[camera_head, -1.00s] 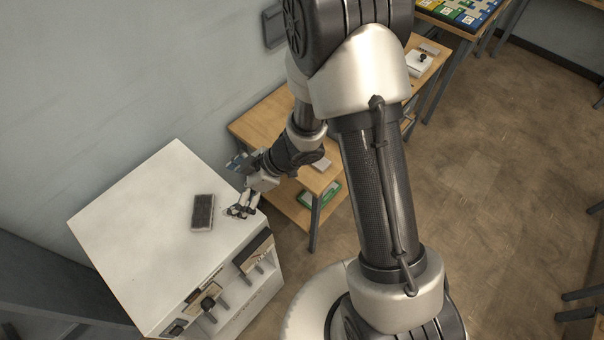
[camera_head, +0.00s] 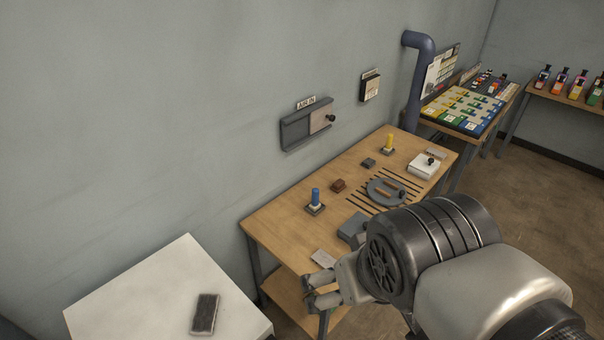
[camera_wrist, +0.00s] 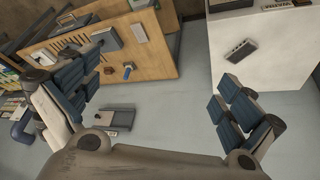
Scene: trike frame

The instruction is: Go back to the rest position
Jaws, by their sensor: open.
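My gripper (camera_head: 318,290) is in the lower middle of the head view, beside the front left edge of the wooden table (camera_head: 275,235). In the wrist view my gripper (camera_wrist: 160,100) has its two fingers wide apart with nothing between them. My arm bends in from the lower right of the head view and hides part of the table. A dark block with a light edge (camera_head: 205,313) lies on the white cabinet (camera_head: 130,300), well apart from my gripper. The block (camera_wrist: 240,50) also shows in the wrist view, at upper right.
The table bears a blue post (camera_head: 315,197), a yellow post (camera_head: 389,143), a round grey plate (camera_head: 378,188) and a white box (camera_head: 424,166). A wall panel (camera_head: 308,128) hangs behind it. A board with coloured cards (camera_head: 465,108) and a bottle shelf (camera_head: 570,94) stand farther right.

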